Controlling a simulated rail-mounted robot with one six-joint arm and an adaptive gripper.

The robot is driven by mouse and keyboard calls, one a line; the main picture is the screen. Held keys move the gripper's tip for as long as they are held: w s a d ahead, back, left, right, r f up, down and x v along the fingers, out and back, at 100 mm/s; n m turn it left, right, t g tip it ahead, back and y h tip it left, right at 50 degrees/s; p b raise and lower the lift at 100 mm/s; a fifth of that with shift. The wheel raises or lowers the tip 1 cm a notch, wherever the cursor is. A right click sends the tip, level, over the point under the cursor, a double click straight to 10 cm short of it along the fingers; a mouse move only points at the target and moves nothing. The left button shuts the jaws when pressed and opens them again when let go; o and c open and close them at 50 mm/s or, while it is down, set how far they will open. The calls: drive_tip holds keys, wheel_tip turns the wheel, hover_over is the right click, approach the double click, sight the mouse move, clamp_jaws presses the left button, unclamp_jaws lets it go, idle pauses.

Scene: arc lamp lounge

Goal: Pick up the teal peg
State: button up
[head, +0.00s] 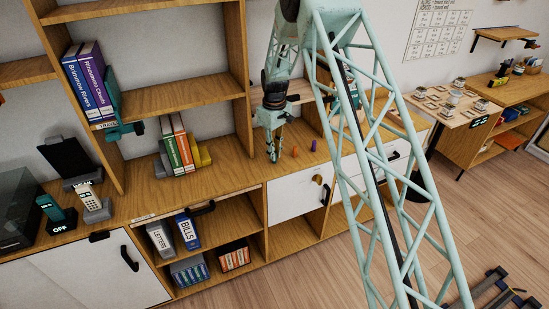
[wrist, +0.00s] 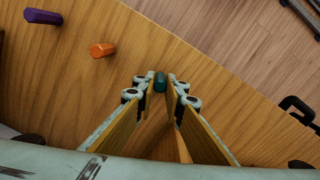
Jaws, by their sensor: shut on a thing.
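The teal peg (wrist: 160,82) stands between my gripper's fingertips in the wrist view, over the wooden counter. My gripper (wrist: 160,90) is shut on it, one finger on each side. In the head view my gripper (head: 273,157) points down at the counter top, and the teal peg cannot be made out there. Whether the peg touches the counter is not clear.
An orange peg (wrist: 103,50) and a purple peg (wrist: 43,16) stand on the counter (head: 235,180), to the left in the wrist view. Shelves with binders (head: 92,80) stand left of my gripper. The counter's front edge is close by.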

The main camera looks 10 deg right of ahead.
drive_tip(key=shift+r, duration=0.15)
drive_tip(key=shift+r+p, duration=0.3)
drive_tip(key=shift+r, duration=1.4)
drive_tip(key=s+a+r, duration=0.1)
drive_tip(key=s+a, duration=0.1)
drive_tip(key=s, duration=1.3)
drive_tip(key=shift+s+r, duration=0.15)
drive_tip(key=shift+s, duration=0.25)
